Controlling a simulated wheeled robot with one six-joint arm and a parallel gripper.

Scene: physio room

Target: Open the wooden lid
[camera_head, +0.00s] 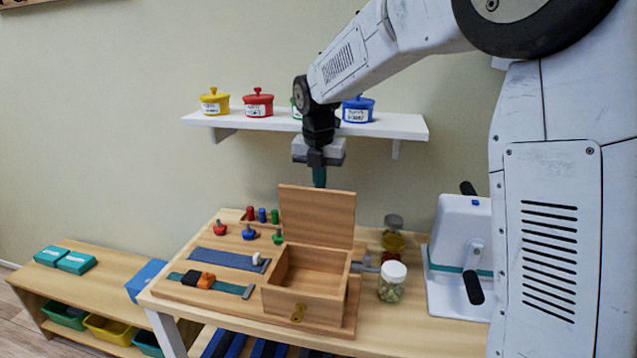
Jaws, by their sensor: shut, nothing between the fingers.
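The wooden lid (317,216) stands roughly upright at the back of the wooden box (310,272), showing its flat face. The box is open, and its inside looks empty from here.
A board with coloured knobs and pegs (262,214), a zip strip and a buckle strap (218,283) lies left of the box. A lidded jar (392,283) and a white crank device (460,250) stand right. A shelf (400,125) with pots hangs behind my gripper.

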